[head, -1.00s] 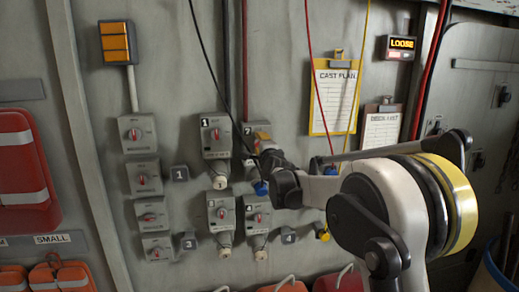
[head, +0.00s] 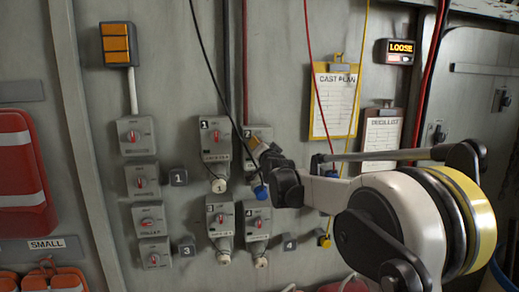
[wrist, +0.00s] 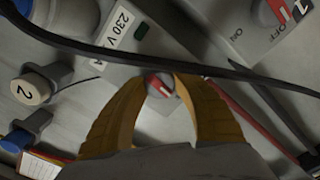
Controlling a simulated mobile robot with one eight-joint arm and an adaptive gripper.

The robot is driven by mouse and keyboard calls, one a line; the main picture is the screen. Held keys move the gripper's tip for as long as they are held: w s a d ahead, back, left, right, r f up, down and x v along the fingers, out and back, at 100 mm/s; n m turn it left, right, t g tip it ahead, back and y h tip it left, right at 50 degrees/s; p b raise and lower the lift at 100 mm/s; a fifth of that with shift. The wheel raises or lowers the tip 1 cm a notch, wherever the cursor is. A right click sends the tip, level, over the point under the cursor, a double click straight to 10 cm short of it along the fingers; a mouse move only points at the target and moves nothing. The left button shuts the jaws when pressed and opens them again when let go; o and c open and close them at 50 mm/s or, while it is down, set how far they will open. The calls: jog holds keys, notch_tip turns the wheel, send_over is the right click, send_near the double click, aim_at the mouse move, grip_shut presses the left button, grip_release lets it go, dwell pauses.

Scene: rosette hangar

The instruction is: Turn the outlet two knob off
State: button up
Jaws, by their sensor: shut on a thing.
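The outlet two box (head: 262,131) is a grey box marked 2 on the wall, in the upper row right of outlet one. My gripper (head: 258,146) is in front of it and hides its knob in the head view. In the wrist view my gripper (wrist: 160,84) has its two orange-brown fingers shut on the outlet two knob (wrist: 158,86), which is red with a pale pointer stripe. The fingers sit on either side of it. I cannot read whether it points to on or off. A blue plug (head: 261,192) hangs below the box.
The outlet one box (head: 215,139) stands close on the left. The lower boxes (head: 221,216) sit beneath. A black cable (wrist: 230,73) crosses just beyond my fingers. Clipboards (head: 335,104) and a LOOSE display (head: 400,48) are on the right.

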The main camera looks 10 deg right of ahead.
jog(key=shift+n, duration=0.6)
jog(key=shift+r, duration=0.1)
jog(key=shift+c, duration=0.2)
jog(key=o, duration=1.2)
jog(key=s, duration=1.2)
